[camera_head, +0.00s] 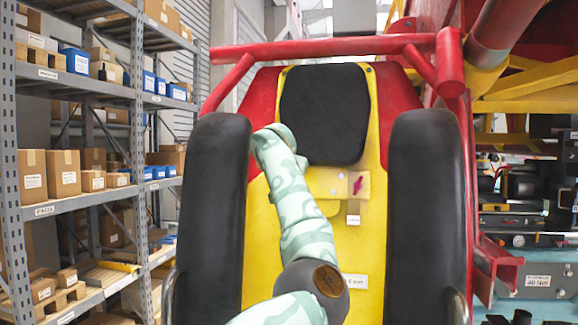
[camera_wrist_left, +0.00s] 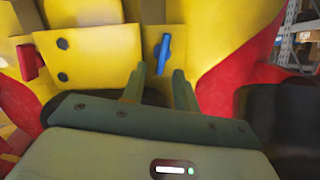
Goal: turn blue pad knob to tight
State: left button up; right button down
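The blue knob (camera_wrist_left: 163,53) is on a yellow plate on the seat in the left wrist view. It is upright and thin, just beyond the tips of my left gripper (camera_wrist_left: 158,80). The two fingers are open, one either side of its line, with clear space between them; I cannot tell whether they touch it. In the head view my left arm covers the blue knob and the left gripper. The red knob (camera_head: 357,185) is on the right of the yellow plate (camera_head: 322,180); it also shows in the left wrist view (camera_wrist_left: 30,62). My right gripper is not in view.
A black headrest (camera_head: 324,112) stands above the plate. Black padded restraints flank the seat, left (camera_head: 205,215) and right (camera_head: 428,215). A red bar (camera_head: 320,49) crosses above. A small tag (camera_head: 353,212) hangs below the red knob. Shelves (camera_head: 137,110) stand at left.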

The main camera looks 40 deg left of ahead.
pick_arm(q)
jog(key=shift+p+x, duration=0.4)
jog(key=shift+x, duration=0.55)
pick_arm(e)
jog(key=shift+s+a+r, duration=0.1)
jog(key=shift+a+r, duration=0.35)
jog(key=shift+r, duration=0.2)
pick_arm(q)
jog(key=shift+f, duration=0.1)
grip_shut()
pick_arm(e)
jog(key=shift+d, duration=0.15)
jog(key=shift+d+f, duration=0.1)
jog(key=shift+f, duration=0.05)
